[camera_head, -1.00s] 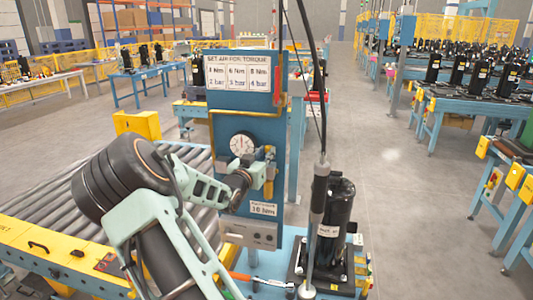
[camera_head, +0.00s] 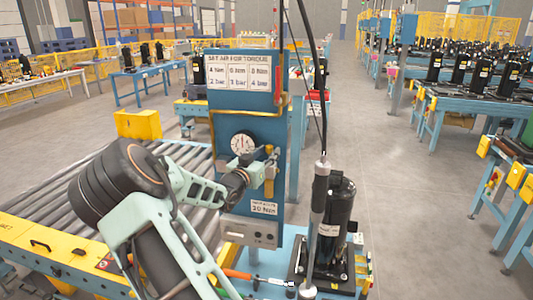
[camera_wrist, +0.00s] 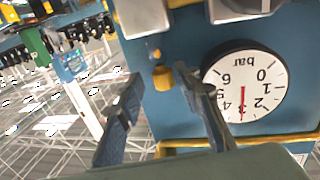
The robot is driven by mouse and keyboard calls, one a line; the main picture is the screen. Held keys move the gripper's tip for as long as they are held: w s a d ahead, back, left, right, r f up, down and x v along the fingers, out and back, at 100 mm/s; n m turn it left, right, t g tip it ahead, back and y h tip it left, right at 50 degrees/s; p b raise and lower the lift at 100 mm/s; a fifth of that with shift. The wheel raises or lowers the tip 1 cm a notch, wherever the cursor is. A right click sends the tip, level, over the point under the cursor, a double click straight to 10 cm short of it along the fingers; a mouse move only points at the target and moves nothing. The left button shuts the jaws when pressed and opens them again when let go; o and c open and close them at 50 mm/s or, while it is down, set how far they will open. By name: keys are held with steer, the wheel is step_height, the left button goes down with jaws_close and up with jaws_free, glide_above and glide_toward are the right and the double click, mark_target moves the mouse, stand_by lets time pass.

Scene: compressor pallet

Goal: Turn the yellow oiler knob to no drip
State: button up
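The small yellow oiler knob (camera_wrist: 162,77) is on the blue panel (camera_wrist: 180,110) in the wrist view, beside the round dial gauge (camera_wrist: 245,88), which appears upside down. My gripper (camera_wrist: 158,80) is open, with its two dark fingers on either side of the knob in the picture. The right fingertip looks very close to the knob; I cannot tell whether it touches. In the head view my gripper (camera_head: 240,182) is at the panel, below the gauge (camera_head: 243,143) and left of a yellow upright part (camera_head: 269,180). I cannot make out the knob there.
A black compressor (camera_head: 335,230) stands right of the panel, with a hanging tool (camera_head: 319,200) in front of it. A roller conveyor (camera_head: 60,210) lies behind my arm. Metal-coloured bodies (camera_wrist: 142,16) sit close to the knob in the wrist view.

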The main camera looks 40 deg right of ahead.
steer(key=shift+w+a+r, duration=0.1)
steer(key=shift+w+a, duration=0.05)
steer(key=shift+a, duration=0.05)
steer(key=shift+a, duration=0.2)
steer(key=v, duration=0.7)
steer(key=shift+s, duration=0.35)
